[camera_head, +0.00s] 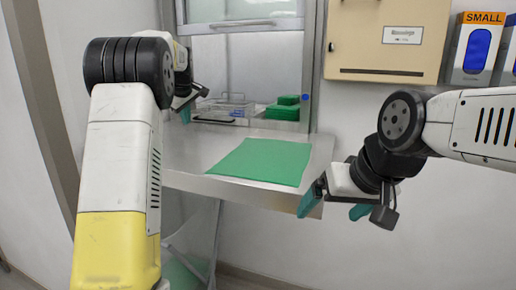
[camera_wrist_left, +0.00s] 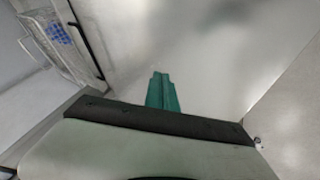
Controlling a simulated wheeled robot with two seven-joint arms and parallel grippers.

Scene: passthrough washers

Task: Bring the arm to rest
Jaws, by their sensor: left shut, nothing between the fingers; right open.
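My left arm (camera_head: 125,150) rises on the left of the head view and bends over toward the steel counter. My left gripper (camera_head: 186,112) is partly hidden behind that arm, over the counter's left side. In the left wrist view its green fingers (camera_wrist_left: 161,92) are together with nothing between them, above bare grey metal. My right arm (camera_head: 470,125) comes in from the right. My right gripper (camera_head: 335,208) is open and empty in front of the counter's right front corner, its two teal fingers apart.
The steel counter (camera_head: 190,160) carries a green mat (camera_head: 262,160). A wire basket (camera_head: 224,108), also in the left wrist view (camera_wrist_left: 62,42), and green items (camera_head: 283,110) stand by the hatch window. A beige dispenser (camera_head: 386,40) and glove boxes (camera_head: 477,50) hang on the wall.

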